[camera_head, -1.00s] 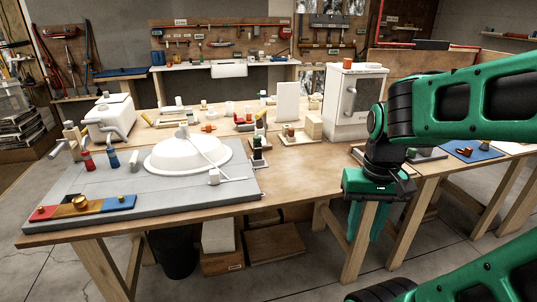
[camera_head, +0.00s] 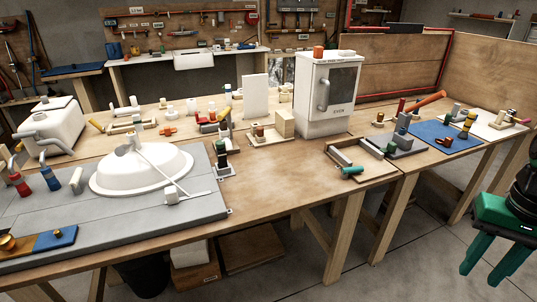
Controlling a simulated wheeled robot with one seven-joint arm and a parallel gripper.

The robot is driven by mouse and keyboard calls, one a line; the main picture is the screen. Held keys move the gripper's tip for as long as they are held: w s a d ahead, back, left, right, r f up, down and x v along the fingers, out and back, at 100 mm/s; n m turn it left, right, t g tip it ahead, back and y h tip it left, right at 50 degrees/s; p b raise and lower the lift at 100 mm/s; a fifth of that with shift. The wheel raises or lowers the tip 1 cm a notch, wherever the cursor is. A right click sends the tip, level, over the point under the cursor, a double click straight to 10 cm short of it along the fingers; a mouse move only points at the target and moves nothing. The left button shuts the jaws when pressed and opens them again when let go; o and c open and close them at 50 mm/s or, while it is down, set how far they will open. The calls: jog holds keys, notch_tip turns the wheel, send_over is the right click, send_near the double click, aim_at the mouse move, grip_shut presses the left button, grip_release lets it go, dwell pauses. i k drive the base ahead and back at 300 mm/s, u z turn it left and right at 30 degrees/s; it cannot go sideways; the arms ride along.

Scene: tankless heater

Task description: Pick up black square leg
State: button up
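My gripper (camera_head: 483,272) hangs at the lower right, in front of the right-hand table and above the floor. Its two green fingers point down, spread apart, with nothing visible between them. I cannot single out the black square leg with certainty. Dark and grey block-like pieces stand in a grey holder (camera_head: 408,146) on the right-hand table. A shallow wooden tray (camera_head: 382,175) left of it holds grey bars and a teal-ended cylinder (camera_head: 352,170). Another dark upright piece (camera_head: 221,160) stands beside the white dome. My gripper is well apart from all of these.
A white heater box (camera_head: 327,95) stands at the back of the main table. A white dome (camera_head: 140,170) sits on a grey board at left. A blue mat (camera_head: 440,136) with small fittings lies at right. Bare wood (camera_head: 270,185) is free at the table's front middle.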

aim_at(222, 156)
jog(key=z, duration=1.65)
jog(key=i, duration=0.85)
jog(key=u, duration=3.15)
jog(key=i, duration=1)
